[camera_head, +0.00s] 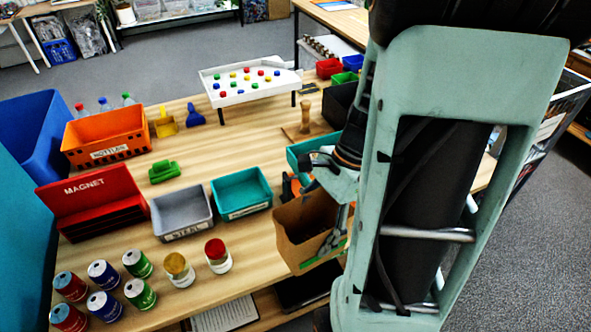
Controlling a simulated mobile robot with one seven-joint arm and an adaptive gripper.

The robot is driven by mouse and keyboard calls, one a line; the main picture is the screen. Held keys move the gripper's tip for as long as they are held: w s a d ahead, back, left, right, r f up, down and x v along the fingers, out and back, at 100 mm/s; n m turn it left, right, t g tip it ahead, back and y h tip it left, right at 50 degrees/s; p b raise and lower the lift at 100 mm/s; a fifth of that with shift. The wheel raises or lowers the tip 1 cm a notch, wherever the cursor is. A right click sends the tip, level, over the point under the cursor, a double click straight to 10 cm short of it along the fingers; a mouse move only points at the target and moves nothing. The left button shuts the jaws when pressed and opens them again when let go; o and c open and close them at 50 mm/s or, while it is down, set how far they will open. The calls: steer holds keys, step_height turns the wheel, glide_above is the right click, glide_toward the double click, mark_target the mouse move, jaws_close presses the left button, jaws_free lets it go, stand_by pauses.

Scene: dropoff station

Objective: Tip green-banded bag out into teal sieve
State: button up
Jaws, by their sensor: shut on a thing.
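The brown bag (292,240) hangs low at the front right of the table, its open mouth facing up. A green band shows near its lower right edge. My gripper (337,240) is shut on the bag's right side; my arm hides part of this grip. I cannot see what is inside the bag. A teal open container (243,211) with a label stands left of and behind the bag. Another teal container (303,149) lies farther back, partly hidden by my arm. I cannot tell which of the two is the sieve.
A grey steel bin (183,231), red magnet bin (100,220) and orange bottles bin (110,145) stand left. An orange object (291,187) is behind the bag. A white sorting tray (250,88) stands at the back.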

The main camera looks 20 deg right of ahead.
steer(key=w+a+f+n+g+h, duration=0.2)
steer(key=w+a+n, duration=0.1)
steer(key=w+n, duration=0.4)
steer(key=w+a+f+n+g+h, duration=0.2)
steer(key=w+a+n, duration=0.2)
steer(key=w+n, duration=0.4)
steer(key=shift+w+f+n, duration=0.15)
steer(key=shift+n, duration=0.55)
